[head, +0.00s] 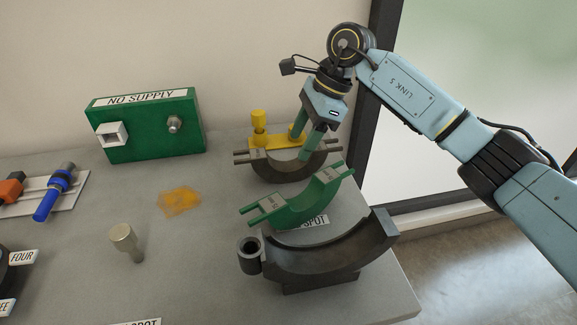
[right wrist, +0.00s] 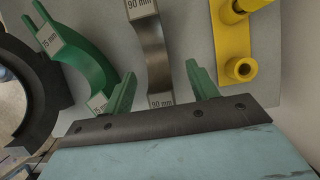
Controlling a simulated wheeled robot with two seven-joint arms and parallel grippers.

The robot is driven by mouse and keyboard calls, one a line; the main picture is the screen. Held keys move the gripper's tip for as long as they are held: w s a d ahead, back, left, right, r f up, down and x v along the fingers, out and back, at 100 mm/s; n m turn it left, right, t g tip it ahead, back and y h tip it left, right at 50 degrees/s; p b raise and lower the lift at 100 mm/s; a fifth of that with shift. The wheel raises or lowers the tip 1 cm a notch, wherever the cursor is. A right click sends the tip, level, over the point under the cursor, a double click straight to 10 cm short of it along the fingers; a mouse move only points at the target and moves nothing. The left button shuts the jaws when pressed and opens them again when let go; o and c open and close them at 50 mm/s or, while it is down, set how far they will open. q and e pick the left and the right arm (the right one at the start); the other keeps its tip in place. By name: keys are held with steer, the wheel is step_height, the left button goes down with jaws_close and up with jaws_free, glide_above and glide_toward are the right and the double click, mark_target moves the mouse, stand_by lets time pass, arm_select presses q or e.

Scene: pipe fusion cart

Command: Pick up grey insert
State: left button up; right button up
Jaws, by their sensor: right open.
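The grey insert (head: 276,172) is a dark half-ring with its ends up, in front of the yellow bracket at the table's back right. In the right wrist view the grey insert (right wrist: 156,58) carries "90 mm" labels and runs between the fingers. My right gripper (head: 304,146) is open, its green fingers pointing down at the insert's right part. In the wrist view the right gripper (right wrist: 161,83) has a finger to each side of the insert, with visible gaps. Whether the fingertips reach down past its edges is unclear. My left gripper is not in view.
A green insert (head: 300,205) marked 75 mm lies just in front, and a dark half-round clamp (head: 325,253) stands nearer. The yellow bracket (head: 259,123) is close behind. A green "NO SUPPLY" box (head: 150,140) and a metal peg (head: 125,240) are left. The table's middle is mostly clear.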

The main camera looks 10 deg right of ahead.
mark_target(289, 165)
steer(key=shift+s+b+x, duration=0.15)
steer(key=shift+b+x, duration=0.15)
steer(key=shift+x, duration=1.2)
steer(key=shift+s+b+x, duration=0.15)
steer(key=shift+b+x, duration=0.1)
steer(key=shift+x, duration=1.25)
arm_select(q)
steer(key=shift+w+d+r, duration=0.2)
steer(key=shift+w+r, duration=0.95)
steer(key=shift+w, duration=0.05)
arm_select(e)
jaws_close()
